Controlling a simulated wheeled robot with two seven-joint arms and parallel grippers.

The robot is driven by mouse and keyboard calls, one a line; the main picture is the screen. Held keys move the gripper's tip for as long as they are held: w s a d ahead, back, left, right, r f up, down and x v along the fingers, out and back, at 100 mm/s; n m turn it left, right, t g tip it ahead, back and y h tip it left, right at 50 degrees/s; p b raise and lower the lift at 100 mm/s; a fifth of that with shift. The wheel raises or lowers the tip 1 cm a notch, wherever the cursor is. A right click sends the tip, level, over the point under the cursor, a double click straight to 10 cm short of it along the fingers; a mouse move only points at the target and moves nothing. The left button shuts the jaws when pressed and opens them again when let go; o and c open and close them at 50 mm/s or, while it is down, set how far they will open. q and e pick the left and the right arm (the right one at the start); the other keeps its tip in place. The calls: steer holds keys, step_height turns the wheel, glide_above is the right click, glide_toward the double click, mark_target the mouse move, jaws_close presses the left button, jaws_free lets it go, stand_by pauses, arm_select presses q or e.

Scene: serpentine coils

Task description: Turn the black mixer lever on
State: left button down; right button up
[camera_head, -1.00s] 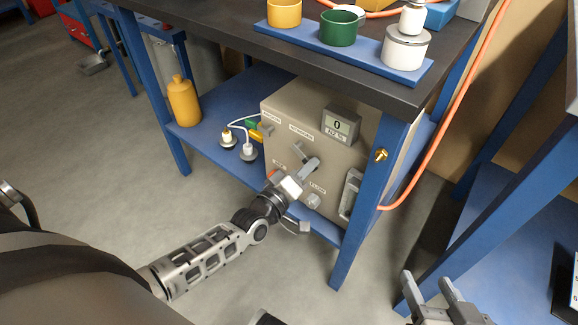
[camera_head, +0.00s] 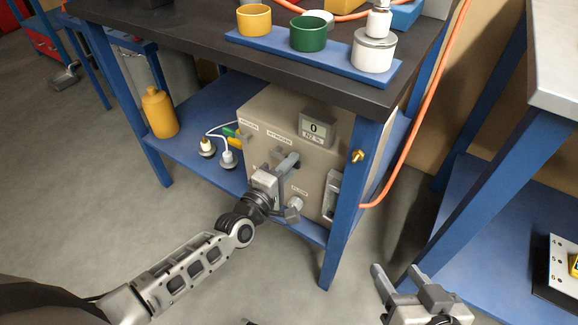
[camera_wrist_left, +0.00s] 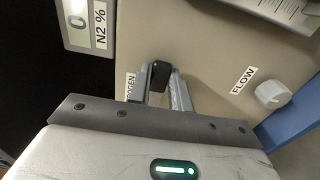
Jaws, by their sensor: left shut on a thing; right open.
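The mixer is a beige box (camera_head: 262,115) on the blue lower shelf, with a grey display (camera_head: 317,129) reading 0 N2 %. My left gripper (camera_head: 283,164) is at its front panel. In the left wrist view the black lever (camera_wrist_left: 159,76) shows between the two fingers of my left gripper (camera_wrist_left: 163,84), which is shut on it. Part of the lever is hidden by the fingers, and in the head view I cannot make it out clearly. My right gripper (camera_head: 398,277) is open and empty at the lower right, apart from the box.
A FLOW knob (camera_wrist_left: 272,94) sits right of the lever. A blue table leg (camera_head: 350,190) stands in front of the box's right side. A yellow bottle (camera_head: 159,112) and white plugs (camera_head: 227,158) are on the shelf to the left. The dark tabletop (camera_head: 180,40) overhangs the shelf.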

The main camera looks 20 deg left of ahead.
stand_by(0.3)
arm_select(q)
steer(key=c, duration=1.3)
jaws_free()
steer(key=shift+s, duration=0.1)
steer(key=p+v, duration=0.2)
steer(key=v, duration=1.4)
steer(key=shift+p, duration=0.3)
arm_select(e)
steer(key=shift+d+f+g+h, duration=0.4)
steer(key=shift+d+f+g, duration=0.05)
steer(key=shift+f+g, duration=0.3)
steer(key=shift+s, duration=0.15)
